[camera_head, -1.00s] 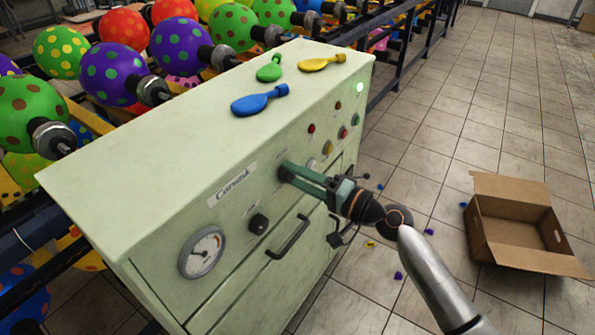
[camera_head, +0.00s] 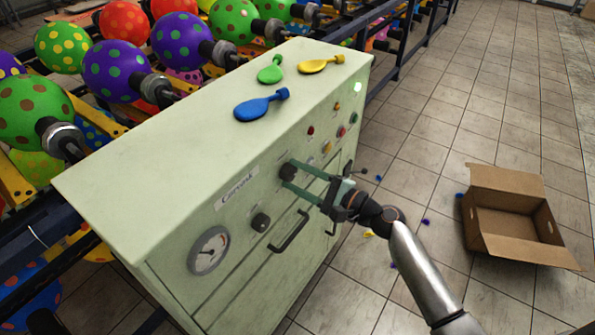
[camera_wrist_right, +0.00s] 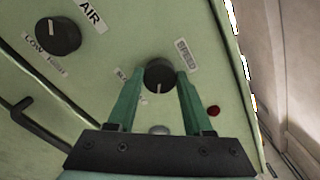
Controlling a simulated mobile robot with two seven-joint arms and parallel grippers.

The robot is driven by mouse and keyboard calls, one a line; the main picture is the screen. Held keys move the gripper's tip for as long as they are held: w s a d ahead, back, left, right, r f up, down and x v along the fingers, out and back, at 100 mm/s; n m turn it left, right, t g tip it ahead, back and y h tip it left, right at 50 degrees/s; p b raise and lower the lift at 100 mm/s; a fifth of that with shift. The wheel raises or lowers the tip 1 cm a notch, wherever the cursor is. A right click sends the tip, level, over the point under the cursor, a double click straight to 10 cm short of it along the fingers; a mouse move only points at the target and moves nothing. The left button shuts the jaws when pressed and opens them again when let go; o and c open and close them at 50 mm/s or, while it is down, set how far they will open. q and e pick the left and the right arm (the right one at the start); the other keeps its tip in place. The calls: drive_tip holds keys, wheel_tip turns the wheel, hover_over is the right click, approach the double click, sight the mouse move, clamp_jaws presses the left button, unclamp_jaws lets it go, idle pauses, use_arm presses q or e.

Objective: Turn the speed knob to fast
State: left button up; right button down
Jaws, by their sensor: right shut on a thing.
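The speed knob (camera_wrist_right: 159,75) is a black round dial under the SPEED label (camera_wrist_right: 185,55) on the pale green machine's front panel. In the right wrist view, its white pointer mark points down the picture. A partly covered label, apparently SLOW, is left of it; no FAST label is legible. My right gripper (camera_wrist_right: 159,80) is shut on the knob, one green finger on each side. In the head view, the right gripper (camera_head: 290,175) reaches the same knob from the right. My left gripper is not in view.
A second black knob (camera_head: 261,222), labelled AIR, and a gauge (camera_head: 209,250) sit further left on the panel. A drawer handle (camera_head: 289,232) is below. Deflated balloons, one blue (camera_head: 261,105), lie on top. An open cardboard box (camera_head: 513,222) stands on the floor at right.

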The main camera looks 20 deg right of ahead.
drive_tip(key=shift+r+m+p, duration=0.1)
drive_tip(key=shift+m+p, duration=0.2)
drive_tip(key=shift+m, duration=0.4)
drive_tip(key=shift+c, duration=1.5)
unclamp_jaws()
drive_tip(key=shift+d, duration=0.1)
drive_tip(key=b+v, duration=0.2)
drive_tip(key=v, duration=1)
drive_tip(key=shift+s, duration=0.15)
